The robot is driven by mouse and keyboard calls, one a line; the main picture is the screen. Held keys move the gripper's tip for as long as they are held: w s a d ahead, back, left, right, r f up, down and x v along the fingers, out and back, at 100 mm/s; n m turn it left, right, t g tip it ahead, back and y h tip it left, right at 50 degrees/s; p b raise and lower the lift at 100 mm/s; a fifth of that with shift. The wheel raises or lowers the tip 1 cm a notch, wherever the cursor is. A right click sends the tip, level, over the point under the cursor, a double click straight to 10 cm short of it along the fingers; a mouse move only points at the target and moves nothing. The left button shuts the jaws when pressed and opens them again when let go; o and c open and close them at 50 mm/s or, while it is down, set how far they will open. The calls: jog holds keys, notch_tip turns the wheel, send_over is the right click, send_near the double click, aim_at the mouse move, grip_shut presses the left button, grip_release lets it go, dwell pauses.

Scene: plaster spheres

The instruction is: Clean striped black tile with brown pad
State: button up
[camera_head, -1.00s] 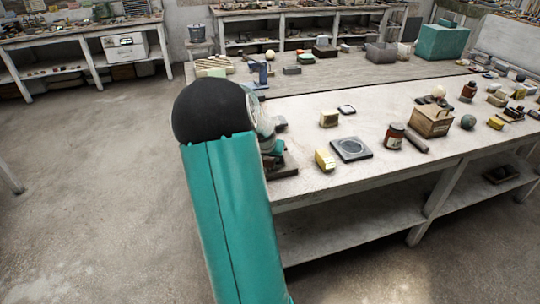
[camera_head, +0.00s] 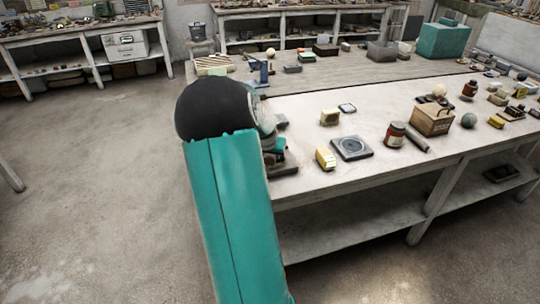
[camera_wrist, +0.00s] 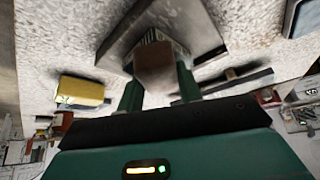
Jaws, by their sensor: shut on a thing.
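My gripper (camera_wrist: 158,92) is shut on the brown pad (camera_wrist: 155,68), with one teal finger on each side of it. The pad is over a dark square tile (camera_wrist: 204,38) that lies on the pale tabletop. A small patch of fine stripes shows just beyond the pad, on the tile's middle. I cannot tell whether the pad touches the tile.
A yellow block (camera_head: 326,158), a grey plate with a round mark (camera_head: 352,148), a brown jar (camera_head: 395,134) and a wooden box (camera_head: 432,120) stand to the right on the white table (camera_head: 365,183). The table's front edge is close.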

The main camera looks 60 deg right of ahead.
jog(key=shift+w+d, duration=0.2)
jog(key=shift+d, duration=0.6)
jog(key=shift+a, duration=0.2)
jog(key=shift+s+a+f, duration=0.1)
jog(key=shift+s+a, duration=0.15)
jog(key=shift+a, duration=0.55)
jog(key=shift+s+a, duration=0.2)
jog(key=shift+a, duration=0.6)
jog(key=shift+w+d, duration=0.25)
jog(key=shift+d, duration=0.65)
jog(key=shift+w+d, duration=0.2)
jog(key=shift+d, duration=0.65)
jog(key=shift+r, duration=0.2)
jog(key=shift+s+a+r, duration=0.2)
jog(key=shift+a+r, duration=0.45)
jog(key=shift+a, duration=0.25)
